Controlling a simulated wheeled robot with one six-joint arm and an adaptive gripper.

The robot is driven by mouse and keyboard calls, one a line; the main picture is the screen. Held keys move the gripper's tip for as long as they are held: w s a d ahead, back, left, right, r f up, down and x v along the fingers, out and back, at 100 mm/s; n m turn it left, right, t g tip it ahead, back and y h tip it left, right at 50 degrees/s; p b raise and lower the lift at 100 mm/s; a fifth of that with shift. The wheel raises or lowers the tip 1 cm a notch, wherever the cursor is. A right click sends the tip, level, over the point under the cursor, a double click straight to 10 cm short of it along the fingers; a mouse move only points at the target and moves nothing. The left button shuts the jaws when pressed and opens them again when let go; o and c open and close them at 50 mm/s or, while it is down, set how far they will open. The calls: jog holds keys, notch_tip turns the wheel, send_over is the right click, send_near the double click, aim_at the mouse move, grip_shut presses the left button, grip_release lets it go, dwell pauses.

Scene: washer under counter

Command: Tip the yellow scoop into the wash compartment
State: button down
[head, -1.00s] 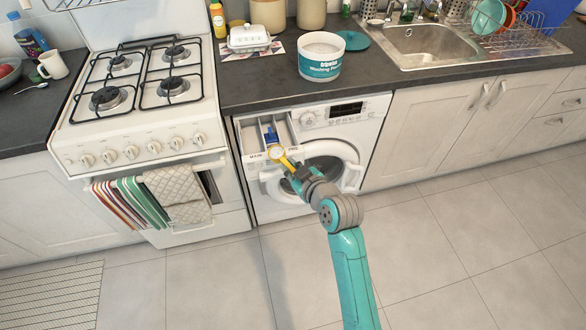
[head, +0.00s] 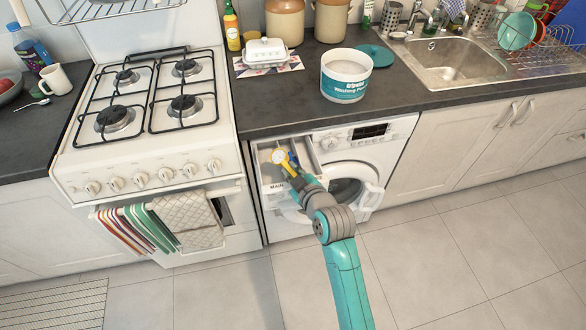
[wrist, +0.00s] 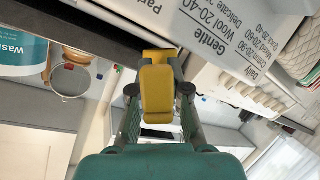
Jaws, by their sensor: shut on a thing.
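The yellow scoop (head: 281,158) is held by its handle in my gripper (head: 298,178). In the head view its round bowl shows white inside and is over the open detergent drawer (head: 268,179) of the washer. The scoop covers part of the drawer, so I cannot tell exactly which compartment lies under the bowl.
A tub of washing powder (head: 346,76) stands on the dark counter (head: 285,108) above. The stove (head: 150,150) is close on the left. The floor in front is clear.

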jog(key=shift+s+a+f+n+t, duration=0.1)
jog(key=shift+f+n+t, duration=0.2)
jog(key=shift+f+n, duration=0.25)
jog(key=shift+a+r+n+t+h, duration=0.1)
jog(key=shift+n+t+h, duration=0.2)
jog(key=shift+n, duration=0.25)
jog(key=shift+s+a+r+n+t+h, duration=0.15)
jog(key=shift+n+t, duration=0.2)
jog(key=shift+n, duration=0.25)
jog(key=shift+s+r+n+t+h, duration=0.15)
jog(key=shift+n+t, duration=0.2)
jog(key=shift+n, duration=0.25)
jog(key=n, duration=0.1)
jog(key=n+t, duration=0.2)
jog(key=n, duration=0.1)
jog(key=shift+s+a+r, duration=0.1)
jog(key=shift+a+r, duration=0.15)
dwell(1.4)
